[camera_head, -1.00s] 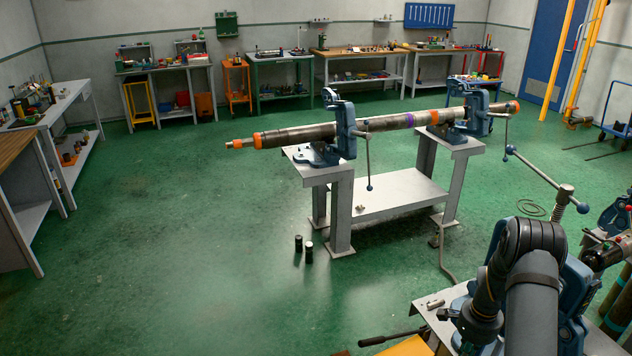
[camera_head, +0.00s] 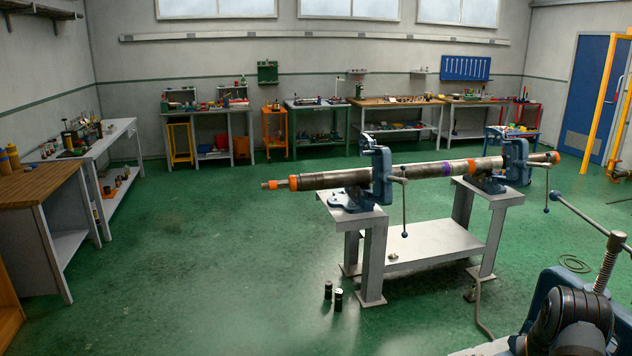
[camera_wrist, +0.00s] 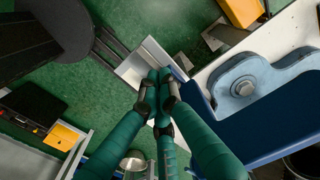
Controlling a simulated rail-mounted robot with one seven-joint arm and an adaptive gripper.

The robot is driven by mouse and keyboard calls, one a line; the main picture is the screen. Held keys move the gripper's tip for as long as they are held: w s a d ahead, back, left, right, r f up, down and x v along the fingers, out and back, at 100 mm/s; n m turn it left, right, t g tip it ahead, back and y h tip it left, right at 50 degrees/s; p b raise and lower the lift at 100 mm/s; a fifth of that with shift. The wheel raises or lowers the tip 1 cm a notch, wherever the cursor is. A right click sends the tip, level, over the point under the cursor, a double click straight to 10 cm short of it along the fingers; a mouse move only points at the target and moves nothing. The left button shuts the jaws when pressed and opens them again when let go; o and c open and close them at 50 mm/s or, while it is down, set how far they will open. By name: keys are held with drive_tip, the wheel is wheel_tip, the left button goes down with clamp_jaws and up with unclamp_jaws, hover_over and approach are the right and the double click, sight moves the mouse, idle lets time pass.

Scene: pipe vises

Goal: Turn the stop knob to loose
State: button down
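My gripper (camera_wrist: 160,82) has teal fingers in the wrist view. Their tips are drawn together, with nothing visible between them. A blue bracket with a round bolt (camera_wrist: 243,88) lies to the right, apart from the fingertips. I cannot make out a stop knob in either view. In the head view, two blue pipe vises, a near one (camera_head: 382,174) and a far one (camera_head: 516,160), stand around a long pipe (camera_head: 425,169). Another blue vise (camera_head: 538,302) with a long handle is partly hidden behind my arm at the lower right. My gripper is not visible there.
A grey stand (camera_head: 371,265) carries the two vises and pipe. Two dark cylinders (camera_head: 334,297) stand on the floor before it. Workbenches line the back wall and left side. The green floor (camera_head: 200,250) at left centre is open. A white tabletop (camera_wrist: 285,40) borders the bracket.

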drive_tip(key=shift+s+d+f, duration=0.4)
drive_tip(key=shift+d, duration=0.05)
idle(0.7)
drive_tip(key=shift+s+f+b, duration=0.15)
drive_tip(key=shift+s+b, duration=0.1)
drive_tip(key=shift+b, duration=0.9)
drive_tip(key=shift+s+d+b, duration=0.2)
drive_tip(key=shift+s+b, duration=0.1)
drive_tip(key=shift+b, duration=0.65)
drive_tip(key=shift+a, duration=0.25)
drive_tip(key=shift+s+a, duration=0.1)
drive_tip(key=shift+a, duration=0.1)
drive_tip(key=shift+d+r, duration=0.2)
drive_tip(key=shift+r, duration=0.4)
drive_tip(key=r+p, duration=0.2)
drive_tip(key=r, duration=0.1)
drive_tip(key=r+p, duration=0.1)
drive_tip(key=r, duration=0.1)
drive_tip(key=shift+w+r+p, duration=0.15)
drive_tip(key=shift+w+p, duration=0.15)
drive_tip(key=shift+w, duration=0.1)
